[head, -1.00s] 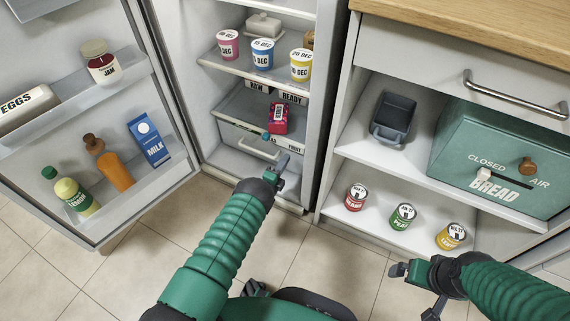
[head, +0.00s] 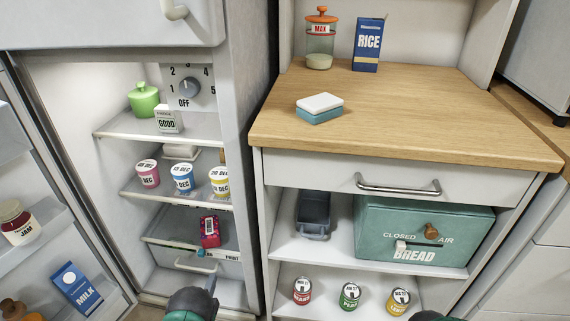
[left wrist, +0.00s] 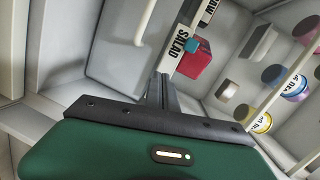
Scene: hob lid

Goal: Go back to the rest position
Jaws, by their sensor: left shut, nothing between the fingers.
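My left gripper (head: 211,284) is in front of the lower part of the open fridge, low in the head view. Its fingers are shut with nothing between them. In the left wrist view the closed fingers (left wrist: 161,90) point toward the drawer front (left wrist: 120,40) with the SALAD label. A red pack (head: 210,231) lies in the fridge above that drawer, apart from my fingers. Only a dark top part of my right gripper (head: 430,316) shows at the bottom edge; its fingers are hidden.
The fridge door with jam (head: 17,223) and milk (head: 76,287) stands open at left. Tubs (head: 183,178) stand on a fridge shelf. At right are a wooden worktop (head: 400,115), a drawer handle (head: 398,188), a bread bin (head: 425,222) and several cans (head: 349,296).

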